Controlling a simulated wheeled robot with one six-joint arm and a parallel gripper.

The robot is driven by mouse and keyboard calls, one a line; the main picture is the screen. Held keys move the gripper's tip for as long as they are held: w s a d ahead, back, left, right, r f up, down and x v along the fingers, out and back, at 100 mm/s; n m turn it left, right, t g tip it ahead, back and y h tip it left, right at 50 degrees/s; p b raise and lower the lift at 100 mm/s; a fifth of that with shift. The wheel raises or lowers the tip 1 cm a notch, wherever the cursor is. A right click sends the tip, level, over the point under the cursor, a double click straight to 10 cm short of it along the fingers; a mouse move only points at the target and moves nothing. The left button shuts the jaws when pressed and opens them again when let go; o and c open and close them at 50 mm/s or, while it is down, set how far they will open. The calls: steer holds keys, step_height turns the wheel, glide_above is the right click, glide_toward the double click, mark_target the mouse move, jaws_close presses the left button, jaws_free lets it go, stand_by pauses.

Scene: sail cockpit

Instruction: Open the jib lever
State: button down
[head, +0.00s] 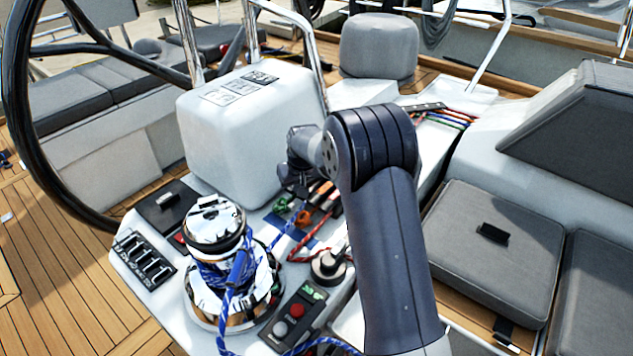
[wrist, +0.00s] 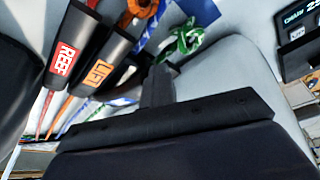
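A row of dark clutch levers shows in the wrist view. One lever (wrist: 70,45) has a red label that seems to read REEF. The lever beside it (wrist: 102,67) has an orange label that seems to read LIFT. Farther right, the row is partly hidden behind my gripper (wrist: 158,85). I can read no jib label, so I cannot tell which lever is the jib one. In the head view my gripper (head: 296,185) is over the far end of the clutch row, largely hidden by my wrist. Whether its fingers are apart is unclear.
Green and orange rope coils (head: 302,217) lie near the clutches. A chrome winch (head: 217,222) with blue rope stands front left, beside a button panel (head: 296,312). A white console box (head: 250,125) rises behind. A grey seat cushion (head: 495,245) is at right.

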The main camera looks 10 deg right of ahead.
steer(key=shift+w+d+r+p, duration=0.4)
steer(key=shift+d+r, duration=0.25)
steer(key=shift+r, duration=0.05)
steer(key=shift+w+d+r+p, duration=0.15)
steer(key=shift+d+r+p, duration=0.05)
steer(key=shift+r+p, duration=0.15)
steer(key=shift+w+d+r+p, duration=0.15)
steer(key=shift+r+p, duration=0.05)
steer(key=shift+r, duration=0.1)
steer(key=shift+d, duration=0.1)
steer(key=shift+w+d+r+p, duration=0.5)
steer(key=shift+d+r+p, duration=0.05)
steer(key=shift+d+p, duration=0.1)
steer(key=shift+r, duration=0.1)
